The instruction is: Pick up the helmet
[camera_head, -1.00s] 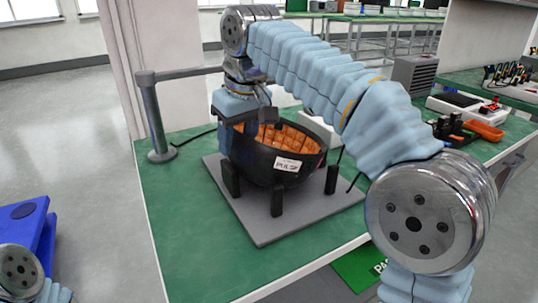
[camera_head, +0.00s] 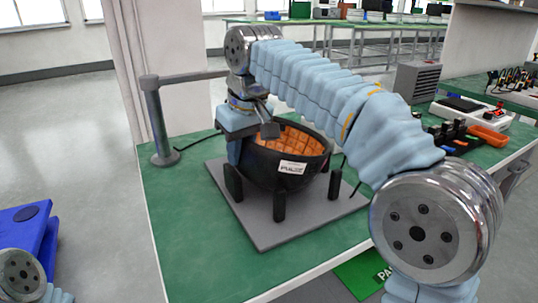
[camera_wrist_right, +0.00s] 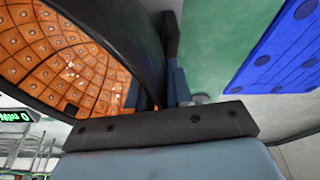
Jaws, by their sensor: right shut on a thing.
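The helmet (camera_head: 270,170) is a black shell, open side up, with orange padding inside and a white label on its front. It rests among black posts (camera_head: 279,205) on a grey plate (camera_head: 262,232). My right gripper (camera_head: 237,146) points down at the helmet's left rim and is shut on it. The finger on the near side is partly hidden by the gripper body. In the right wrist view, the orange padding (camera_wrist_right: 60,50) and dark rim show beside the gripper (camera_wrist_right: 160,128). My left gripper is out of view; only a left arm link shows at the lower left.
The green table (camera_head: 190,255) is clear in front of the plate. A grey post with a bar (camera_head: 160,120) stands behind left. Tools and an orange tray (camera_head: 488,135) lie at right. A blue object (camera_head: 25,235) is at the far left.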

